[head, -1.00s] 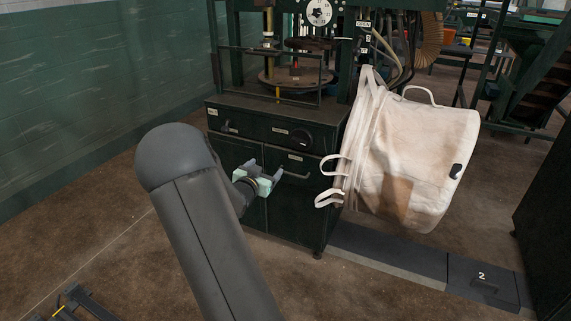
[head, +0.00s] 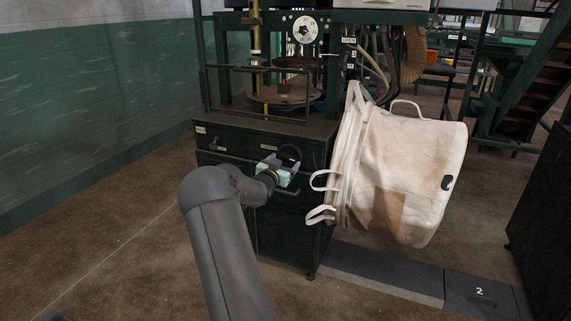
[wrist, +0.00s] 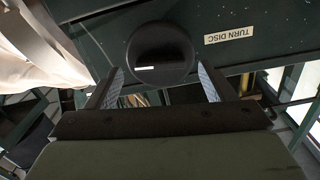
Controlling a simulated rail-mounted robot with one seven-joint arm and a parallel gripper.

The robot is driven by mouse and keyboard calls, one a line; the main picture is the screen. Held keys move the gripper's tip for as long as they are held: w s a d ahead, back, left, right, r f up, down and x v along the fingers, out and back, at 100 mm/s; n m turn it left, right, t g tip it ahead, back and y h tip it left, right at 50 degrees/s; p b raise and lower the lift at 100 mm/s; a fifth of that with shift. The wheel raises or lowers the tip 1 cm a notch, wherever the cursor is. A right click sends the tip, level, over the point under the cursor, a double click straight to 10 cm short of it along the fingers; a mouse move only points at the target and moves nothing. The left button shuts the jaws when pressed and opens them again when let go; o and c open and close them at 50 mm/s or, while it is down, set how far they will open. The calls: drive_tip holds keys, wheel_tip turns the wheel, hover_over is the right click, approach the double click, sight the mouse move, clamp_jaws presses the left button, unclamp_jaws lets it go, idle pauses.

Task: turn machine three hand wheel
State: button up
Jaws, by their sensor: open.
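The round black hand wheel (wrist: 160,53) is on the dark green cabinet front, beside a label reading TURN DISC (wrist: 231,34). In the head view the wheel (head: 290,153) shows just behind my gripper (head: 284,163), which partly hides it. My gripper also shows in the wrist view (wrist: 160,80), open and empty. There, the wheel appears centred between the two fingertips. I cannot tell whether the fingers reach around it or stop short. A small white mark shows on the wheel's lower edge in the wrist view.
A large white bulk bag (head: 400,165) hangs close to the right of my gripper, its loops (head: 322,214) nearest. The machine's turntable (head: 282,94) and dial (head: 305,30) are above the cabinet. Open floor (head: 110,260) lies to the left.

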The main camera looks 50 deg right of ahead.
drive_tip(key=shift+x, duration=0.95)
drive_tip(key=shift+c, duration=0.3)
drive_tip(key=c, duration=0.9)
drive_tip(key=shift+n+p, duration=0.35)
drive_tip(key=shift+n, duration=0.05)
